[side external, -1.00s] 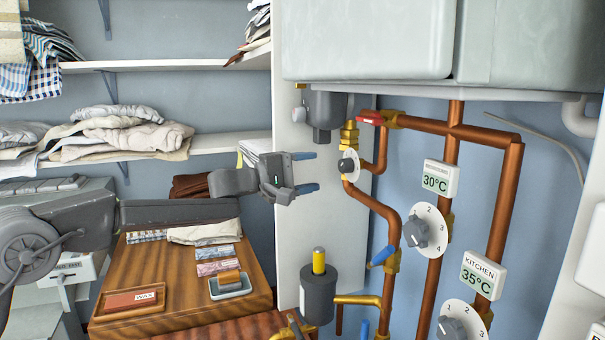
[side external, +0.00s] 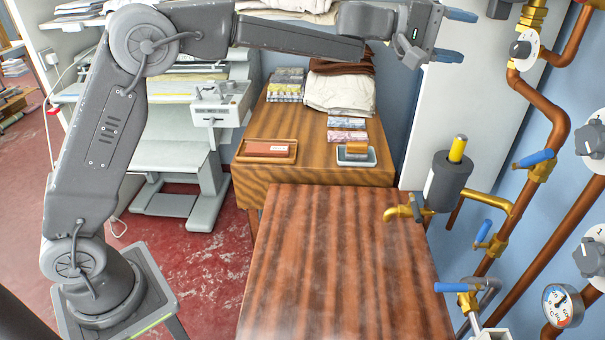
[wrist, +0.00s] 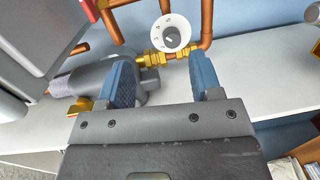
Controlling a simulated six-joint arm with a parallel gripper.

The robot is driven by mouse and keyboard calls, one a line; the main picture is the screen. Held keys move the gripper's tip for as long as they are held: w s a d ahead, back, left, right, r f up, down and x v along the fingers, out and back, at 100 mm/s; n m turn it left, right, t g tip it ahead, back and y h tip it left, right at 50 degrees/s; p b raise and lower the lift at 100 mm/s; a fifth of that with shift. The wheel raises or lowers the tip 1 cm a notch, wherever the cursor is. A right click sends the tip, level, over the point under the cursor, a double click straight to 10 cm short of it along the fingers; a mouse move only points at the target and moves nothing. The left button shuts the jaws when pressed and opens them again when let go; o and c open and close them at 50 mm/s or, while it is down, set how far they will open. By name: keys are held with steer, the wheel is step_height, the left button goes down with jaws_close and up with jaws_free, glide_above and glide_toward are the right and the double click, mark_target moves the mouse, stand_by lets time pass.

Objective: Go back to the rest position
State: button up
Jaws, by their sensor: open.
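My gripper (side external: 456,36) is raised high at the right end of my arm. It is open and empty. Its two blue fingers point right, in front of a white panel and to the left of the dial valve (side external: 523,46). In the wrist view the blue fingers of my gripper (wrist: 158,68) stand apart with nothing held between them. The dial (wrist: 171,32) and brass fittings lie beyond them. I see no contact with the pipes.
Copper pipes (side external: 545,103) with blue-handled valves line the right wall. A dark cylinder (side external: 445,187) with a yellow top stands below my gripper. A wooden table (side external: 335,265) is bare in front. A cabinet (side external: 300,178) behind bears folded cloth and small trays.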

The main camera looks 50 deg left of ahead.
steer(key=s+a+f+m+g+y, duration=0.1)
steer(key=s+a+m+g+y, duration=0.15)
steer(key=s, duration=0.85)
steer(key=s+a+f+m+g+y, duration=0.1)
steer(key=s+a+m+g+y, duration=0.15)
steer(key=s, duration=0.85)
steer(key=s+a+f+m+y, duration=0.1)
steer(key=s+a+f+y, duration=0.1)
steer(key=s, duration=0.4)
steer(key=s+a+f+m+y, duration=0.1)
steer(key=s+a+f+y, duration=0.2)
steer(key=s+a+f, duration=0.2)
steer(key=s+a+f+y, duration=0.2)
steer(key=s+a+f, duration=0.2)
steer(key=s+f, duration=0.3)
steer(key=shift+s+m+g+y, duration=0.3)
steer(key=shift+s+m+y, duration=0.1)
steer(key=shift+s, duration=0.25)
